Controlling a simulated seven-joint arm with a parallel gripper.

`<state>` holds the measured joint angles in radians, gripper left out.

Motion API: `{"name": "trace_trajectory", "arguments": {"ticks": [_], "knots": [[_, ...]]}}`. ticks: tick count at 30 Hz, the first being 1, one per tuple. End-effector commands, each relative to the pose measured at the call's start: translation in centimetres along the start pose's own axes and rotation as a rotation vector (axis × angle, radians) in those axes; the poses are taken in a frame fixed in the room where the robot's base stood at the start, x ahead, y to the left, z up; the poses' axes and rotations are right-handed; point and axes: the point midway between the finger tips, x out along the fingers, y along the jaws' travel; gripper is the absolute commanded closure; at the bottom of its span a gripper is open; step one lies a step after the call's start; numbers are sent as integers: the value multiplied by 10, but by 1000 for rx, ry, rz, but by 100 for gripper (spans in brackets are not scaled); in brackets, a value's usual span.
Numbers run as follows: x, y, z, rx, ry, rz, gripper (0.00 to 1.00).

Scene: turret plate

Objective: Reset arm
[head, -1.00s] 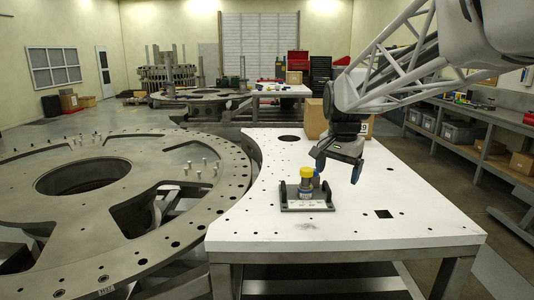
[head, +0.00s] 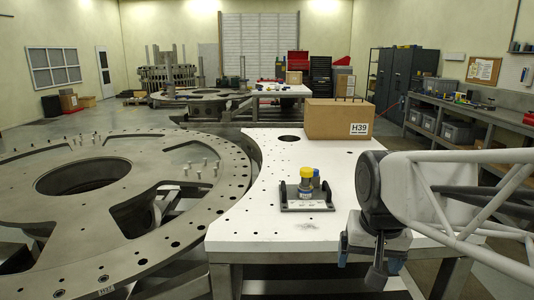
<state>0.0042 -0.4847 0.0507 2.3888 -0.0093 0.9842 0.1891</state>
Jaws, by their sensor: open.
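My gripper (head: 380,268) hangs at the right front corner of the white table (head: 270,215), pointing down at the end of my white lattice arm. It is open, and I see nothing held in it. A dark round wrist joint sits above it and hides part of the table. A grey fixture plate (head: 322,203) with a yellow-capped container (head: 306,182) stands on the table, well to the left of my gripper. A smaller blue-grey piece (head: 316,180) stands beside the container.
A cardboard box (head: 330,118) labelled H39 sits at the table's back right. The large grey turret plate (head: 125,230), with several upright pins, lies to the left. Shelves with bins (head: 458,132) line the right wall.

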Motion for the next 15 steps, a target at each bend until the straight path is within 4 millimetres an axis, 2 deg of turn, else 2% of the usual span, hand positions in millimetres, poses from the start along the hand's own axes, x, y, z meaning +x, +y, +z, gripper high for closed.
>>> {"name": "trace_trajectory", "arguments": {"ticks": [1, 7, 12, 15], "knots": [[3, 3, 13, -21, 5, -1, 13], [18, 11, 56, -103, 19, -1, 13], [27, 16, 79, -149, 27, -2, 13], [30, 17, 86, -164, 29, -1, 13]]}}
